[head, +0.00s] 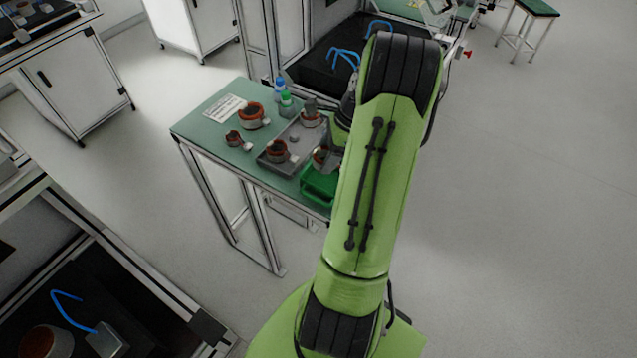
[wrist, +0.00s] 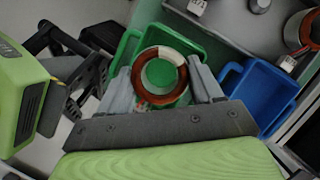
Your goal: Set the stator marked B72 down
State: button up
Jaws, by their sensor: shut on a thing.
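My gripper (wrist: 160,78) is shut on a stator (wrist: 160,99), a ring with copper-brown winding and a pale inner bore, held between the two grey fingers. No B72 mark can be read on it. In the wrist view, a green bin (wrist: 128,48) lies below the held stator, and its floor shows through the bore. In the head view, my arm hides most of the gripper. A reddish stator (head: 320,156) shows beside the arm near the green bin (head: 318,188); I cannot tell for sure whether it is the held one.
The green-topped table (head: 200,128) bears a grey tray (head: 270,167) with stators, two loose stators (head: 252,117) (head: 233,139), a paper sheet (head: 224,107) and bottles (head: 286,101). A blue bin (wrist: 262,92) stands right of the green bin in the wrist view.

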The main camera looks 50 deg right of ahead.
notch_tip(320, 180, down, 6)
jog(key=shift+f+b, duration=0.25)
jog(key=shift+b, duration=0.35)
jog(key=shift+f, duration=0.1)
jog(key=o, duration=1)
jog(key=shift+o, duration=0.2)
